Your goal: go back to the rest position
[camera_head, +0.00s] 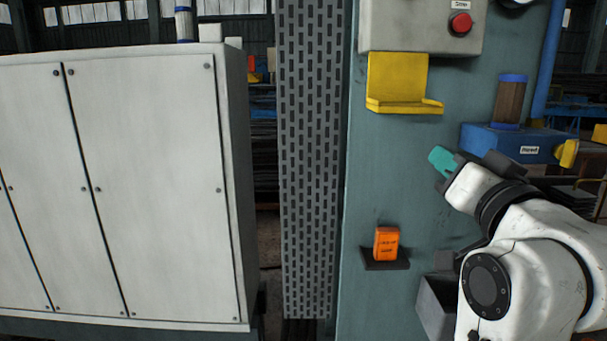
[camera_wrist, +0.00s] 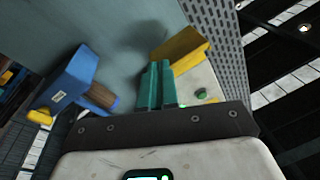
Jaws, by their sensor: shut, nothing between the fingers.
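My gripper (camera_head: 441,159) is on the right of the head view, in front of the teal panel (camera_head: 390,180). It is left of the blue block (camera_head: 512,143) and below the yellow bracket (camera_head: 396,84). In the wrist view its two teal fingers (camera_wrist: 155,84) are together with nothing between them. The wrist view also shows the yellow bracket (camera_wrist: 180,55) beyond the fingertips and the blue block (camera_wrist: 72,80) to the left.
An orange box (camera_head: 386,243) sits on a small dark shelf (camera_head: 385,264) on the panel. A grey control box with a red button (camera_head: 460,23) is at the top. A perforated grey post (camera_head: 308,150) and a white cabinet (camera_head: 150,180) stand to the left.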

